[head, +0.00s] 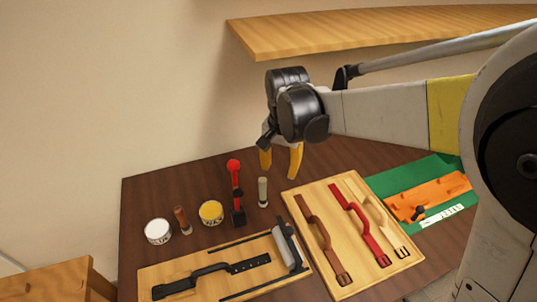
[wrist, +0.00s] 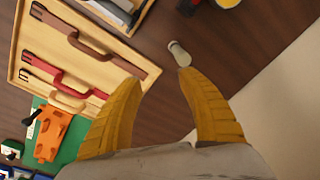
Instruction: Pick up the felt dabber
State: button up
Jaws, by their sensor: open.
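A small pale grey cylinder with a darker foot, which looks like the felt dabber (head: 263,190), stands upright on the dark table. It also shows in the wrist view (wrist: 179,54), just beyond the tip of the right-hand finger. My gripper (head: 280,172) has two yellow fingers spread apart, with nothing between them. It hangs above the table near the dabber, up and slightly to its right in the head view. In the wrist view the gripper (wrist: 161,78) shows a wide gap over bare table. No contact with the dabber is visible.
A red-topped tool (head: 236,190), yellow tin (head: 211,213), brown-handled piece (head: 182,220) and white tin (head: 157,231) stand to the left. A strap board (head: 302,190) lies right, beside a green mat (head: 377,181). Another board (head: 148,273) lies in front. A wooden shelf (head: 350,35) juts out above.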

jog(key=g, duration=0.1)
send_over(263, 195)
jog(key=f, duration=0.2)
jog(key=w+f, duration=0.1)
jog(key=shift+d+f, duration=0.25)
jog(key=shift+f, duration=0.15)
notch_tip(263, 195, down, 6)
jog(key=shift+r+b, duration=0.2)
jog(key=shift+b, duration=0.65)
jog(key=f, duration=0.1)
jog(key=f+b, duration=0.1)
jog(key=f, duration=0.1)
jog(key=f+b, duration=0.1)
jog(key=f, duration=0.1)
jog(key=shift+w+a+f, duration=0.1)
jog(key=shift+a, duration=0.25)
jog(key=shift+c, duration=0.5)
grip_shut()
